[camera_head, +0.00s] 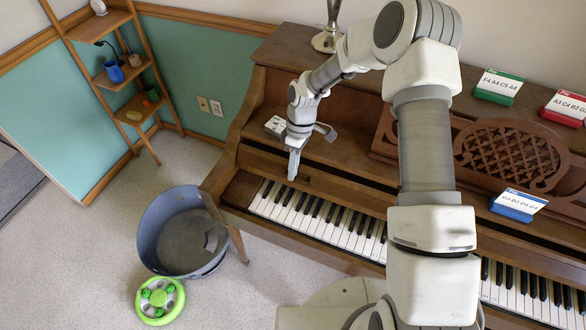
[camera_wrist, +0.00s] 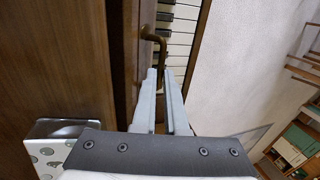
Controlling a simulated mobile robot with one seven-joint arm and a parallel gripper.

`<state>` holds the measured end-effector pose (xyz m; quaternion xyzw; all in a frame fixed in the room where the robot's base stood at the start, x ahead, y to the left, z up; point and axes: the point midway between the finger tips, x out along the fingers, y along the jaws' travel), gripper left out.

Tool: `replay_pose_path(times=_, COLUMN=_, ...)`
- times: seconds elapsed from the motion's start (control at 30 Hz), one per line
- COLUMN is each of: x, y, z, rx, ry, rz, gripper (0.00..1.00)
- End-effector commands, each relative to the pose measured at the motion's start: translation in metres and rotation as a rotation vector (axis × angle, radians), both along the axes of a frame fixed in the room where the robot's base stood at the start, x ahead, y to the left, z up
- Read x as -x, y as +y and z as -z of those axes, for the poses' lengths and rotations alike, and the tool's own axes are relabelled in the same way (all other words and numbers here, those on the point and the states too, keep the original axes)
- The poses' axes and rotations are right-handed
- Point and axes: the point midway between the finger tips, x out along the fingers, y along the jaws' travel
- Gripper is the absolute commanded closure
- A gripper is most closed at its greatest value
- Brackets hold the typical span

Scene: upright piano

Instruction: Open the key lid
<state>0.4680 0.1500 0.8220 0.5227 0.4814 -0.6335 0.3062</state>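The piano's key lid (camera_head: 345,182) is the brown wooden panel along the back of the keys; white and black keys (camera_head: 330,222) are exposed in front of it. The lid's wood (camera_wrist: 60,60) fills the left of the wrist view. A bent brass handle (camera_wrist: 156,36) stands at its edge beside the keys. My gripper (camera_head: 293,176) points down at the lid's left part, near the keys. In the wrist view, my gripper's two fingers (camera_wrist: 162,72) have a narrow gap, with the handle's end at their tips. Whether they touch it is unclear.
Green (camera_head: 499,86), red (camera_head: 566,107) and blue (camera_head: 518,205) note-card blocks sit on the piano, right of my arm. A grey-blue bin (camera_head: 160,226) and green round toy (camera_head: 160,300) are on the floor at left. A corner shelf (camera_head: 122,75) stands behind.

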Motion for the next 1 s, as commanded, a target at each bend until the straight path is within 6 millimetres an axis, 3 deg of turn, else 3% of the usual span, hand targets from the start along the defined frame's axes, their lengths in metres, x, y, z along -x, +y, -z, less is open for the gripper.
replay_pose_path(times=0.07, x=0.003, y=0.0, z=0.003, rx=0.0, ry=0.007, rz=-0.002, gripper=0.77)
replay_pose_path(times=0.47, x=0.0, y=0.0, z=-0.005, rx=0.0, ry=0.003, rz=-0.001, gripper=0.77)
replay_pose_path(times=0.67, x=-0.011, y=-0.004, z=-0.04, rx=-0.002, ry=-0.001, rz=0.002, gripper=0.77)
replay_pose_path(times=1.0, x=-0.034, y=-0.015, z=-0.119, rx=0.0, ry=-0.002, rz=0.001, gripper=0.77)
